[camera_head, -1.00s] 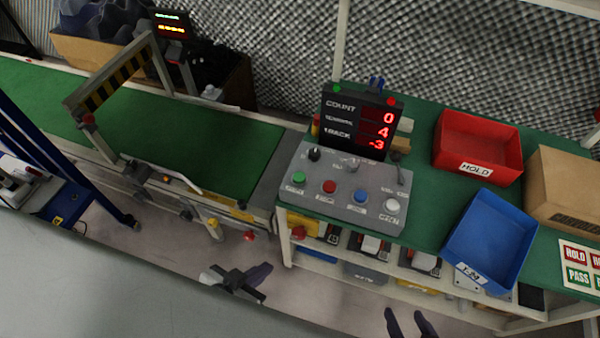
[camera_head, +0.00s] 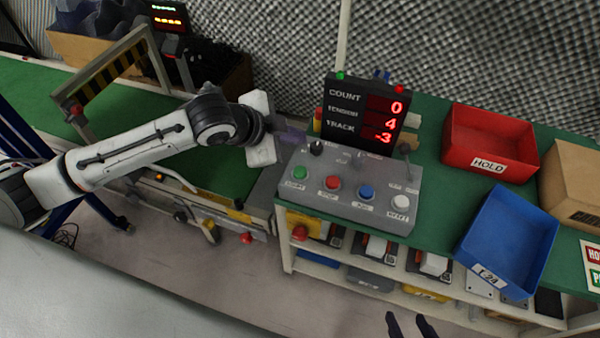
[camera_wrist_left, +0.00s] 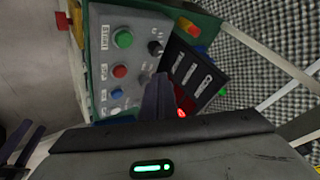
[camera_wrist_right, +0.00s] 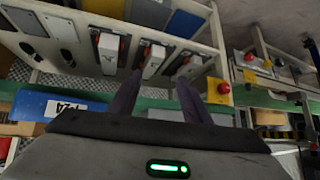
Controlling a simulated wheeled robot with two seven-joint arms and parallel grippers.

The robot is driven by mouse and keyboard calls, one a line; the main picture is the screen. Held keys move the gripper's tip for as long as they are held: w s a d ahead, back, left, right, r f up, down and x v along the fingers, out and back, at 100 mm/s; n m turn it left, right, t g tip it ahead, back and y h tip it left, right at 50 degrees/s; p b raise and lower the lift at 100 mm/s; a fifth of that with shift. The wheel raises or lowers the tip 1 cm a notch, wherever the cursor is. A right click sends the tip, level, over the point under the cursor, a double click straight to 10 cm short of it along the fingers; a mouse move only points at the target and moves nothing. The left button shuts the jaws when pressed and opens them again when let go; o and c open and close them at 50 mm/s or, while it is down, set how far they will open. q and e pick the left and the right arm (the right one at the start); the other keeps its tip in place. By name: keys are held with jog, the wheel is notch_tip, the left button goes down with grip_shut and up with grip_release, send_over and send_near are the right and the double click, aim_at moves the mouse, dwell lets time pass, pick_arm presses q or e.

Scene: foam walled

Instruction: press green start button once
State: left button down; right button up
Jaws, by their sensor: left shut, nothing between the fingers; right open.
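The green start button (camera_head: 300,173) sits at the left end of the front row on the grey control panel (camera_head: 345,217). It also shows in the left wrist view (camera_wrist_left: 123,39), uncovered. My left gripper (camera_head: 292,138) is shut and empty, at the panel's back left corner in the head view, apart from the green button. In the left wrist view its closed dark fingers (camera_wrist_left: 160,82) point toward the panel. My right gripper (camera_head: 408,326) is open and empty, low at the bottom edge of the head view; its spread fingers show in the right wrist view (camera_wrist_right: 155,88).
Red (camera_head: 333,183), blue (camera_head: 366,192) and white (camera_head: 400,201) buttons share the panel, with a black knob (camera_head: 317,148). A display (camera_head: 362,117) stands behind, reading 0, 4, -3. Red (camera_head: 492,142) and blue (camera_head: 508,236) bins are to the right; a conveyor (camera_head: 235,170) lies left.

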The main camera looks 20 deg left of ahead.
pick_arm(q)
jog(key=shift+r, duration=0.1)
pick_arm(e)
jog(key=shift+s, duration=0.15)
jog(key=shift+f, duration=0.15)
pick_arm(q)
jog(key=b, duration=0.8)
send_over(296, 174)
notch_tip(296, 174, down, 7)
jog(key=shift+r, duration=0.2)
jog(key=shift+f+b, duration=0.4)
jog(key=shift+f, duration=0.7)
pick_arm(e)
notch_tip(296, 174, down, 6)
jog(key=a, duration=0.1)
jog(key=shift+w, duration=0.2)
jog(key=shift+w, duration=0.2)
jog(key=shift+s, duration=0.2)
pick_arm(q)
jog(key=shift+f, duration=0.15)
